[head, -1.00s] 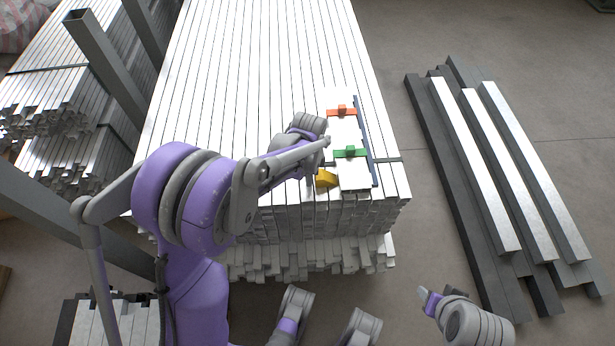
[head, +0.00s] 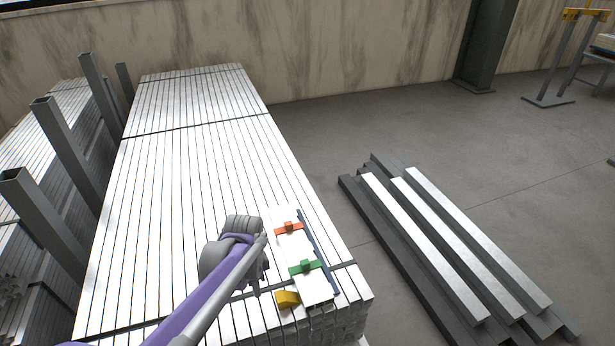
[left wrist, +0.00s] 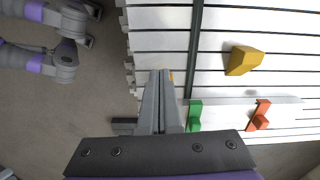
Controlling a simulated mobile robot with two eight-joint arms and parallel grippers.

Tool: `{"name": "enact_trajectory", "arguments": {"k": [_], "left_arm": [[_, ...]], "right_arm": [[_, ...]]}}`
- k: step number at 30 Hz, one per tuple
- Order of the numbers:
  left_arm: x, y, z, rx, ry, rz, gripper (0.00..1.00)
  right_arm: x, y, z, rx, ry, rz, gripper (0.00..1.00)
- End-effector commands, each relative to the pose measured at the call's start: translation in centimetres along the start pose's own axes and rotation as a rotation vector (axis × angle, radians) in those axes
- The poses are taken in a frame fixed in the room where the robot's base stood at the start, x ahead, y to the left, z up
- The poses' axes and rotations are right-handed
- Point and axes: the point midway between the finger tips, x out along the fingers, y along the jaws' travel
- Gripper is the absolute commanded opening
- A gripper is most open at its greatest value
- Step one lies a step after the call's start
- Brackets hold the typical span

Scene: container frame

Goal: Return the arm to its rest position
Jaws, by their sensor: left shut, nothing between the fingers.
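My left arm reaches in from the bottom left in the head view. Its gripper (head: 258,290) is over the stack of pale metal bars, left of the white fixture (head: 318,289). In the left wrist view the two fingers (left wrist: 161,74) lie together, with nothing between them. The fixture carries an orange clip (head: 289,228) and a green clip (head: 305,267). A yellow wedge (head: 287,299) sits beside it, apart from the fingers in the left wrist view (left wrist: 243,61). My right gripper cannot be made out.
The bar stack (head: 180,170) has dark straps and grey upright posts (head: 68,150) on its left. Loose dark and silver beams (head: 440,240) lie on the floor at right. A wall and a dark column (head: 487,45) stand behind. Floor between stack and beams is clear.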

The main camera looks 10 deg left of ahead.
Motion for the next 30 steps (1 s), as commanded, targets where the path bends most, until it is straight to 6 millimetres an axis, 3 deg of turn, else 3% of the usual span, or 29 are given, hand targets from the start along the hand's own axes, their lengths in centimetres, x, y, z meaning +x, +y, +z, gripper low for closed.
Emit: {"name": "enact_trajectory", "arguments": {"k": [4,8,18,30], "left_arm": [[-0.3,0.4,0.2,-0.018,0.004,-0.007,0.00],[-1.6,2.1,0.9,-0.098,0.023,-0.035,0.00],[-5.0,10.0,4.6,-0.491,0.153,-0.145,0.00],[-4.0,17.6,8.6,-0.889,0.336,-0.198,0.00]], "right_arm": [[0.0,0.0,0.0,0.000,0.000,0.000,0.50],[0.0,0.0,0.0,0.000,0.000,0.000,0.50],[0.0,0.0,0.0,0.000,0.000,0.000,0.50],[0.0,0.0,0.0,0.000,0.000,0.000,0.50]]}}
